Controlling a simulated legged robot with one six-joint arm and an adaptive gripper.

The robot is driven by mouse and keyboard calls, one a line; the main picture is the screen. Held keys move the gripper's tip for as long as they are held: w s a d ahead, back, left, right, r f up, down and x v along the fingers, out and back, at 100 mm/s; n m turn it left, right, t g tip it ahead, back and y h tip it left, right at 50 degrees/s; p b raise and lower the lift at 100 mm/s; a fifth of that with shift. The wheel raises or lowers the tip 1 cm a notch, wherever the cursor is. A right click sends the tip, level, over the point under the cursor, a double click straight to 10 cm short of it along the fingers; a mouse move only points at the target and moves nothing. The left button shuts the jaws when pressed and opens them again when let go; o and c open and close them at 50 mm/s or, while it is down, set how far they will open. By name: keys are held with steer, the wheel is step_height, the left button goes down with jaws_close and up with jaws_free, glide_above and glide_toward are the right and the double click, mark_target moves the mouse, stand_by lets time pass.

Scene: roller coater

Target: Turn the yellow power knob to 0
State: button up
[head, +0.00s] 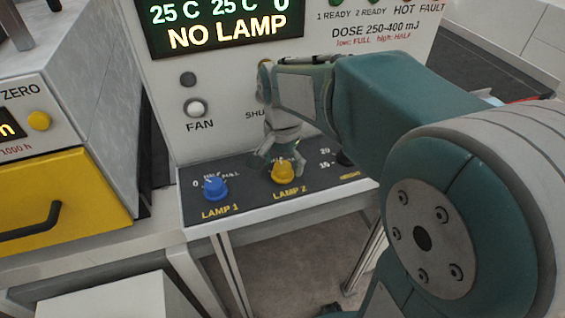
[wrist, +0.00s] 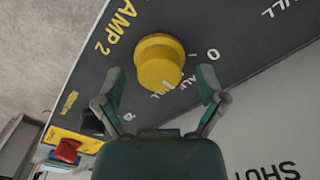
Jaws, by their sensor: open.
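The yellow LAMP 2 power knob (head: 284,174) is on the dark sloped control panel (head: 240,201). In the wrist view the knob (wrist: 158,60) lies between the spread fingertips of my gripper (wrist: 160,78), with a visible gap on each side. My gripper (head: 281,163) is open and empty, pointing down over the knob in the head view. A pale pointer mark on the knob faces the HALF and FULL lettering, away from the 0 (wrist: 213,54); I cannot tell exactly which label it meets. My gripper partly hides that lettering.
A blue LAMP 1 knob (head: 214,188) stands left of the yellow one. A dark knob (head: 345,158) is to its right. The white machine face with a FAN button (head: 195,107) rises behind. A yellow drawer (head: 62,200) is at the left.

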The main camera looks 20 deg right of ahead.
steer(key=c, duration=1.2)
steer(key=shift+o, duration=0.2)
steer(key=shift+n, duration=0.4)
steer(key=n, duration=0.3)
steer(key=shift+n, duration=0.3)
steer(key=shift+s+f+n, duration=0.1)
steer(key=shift+n, duration=2.1)
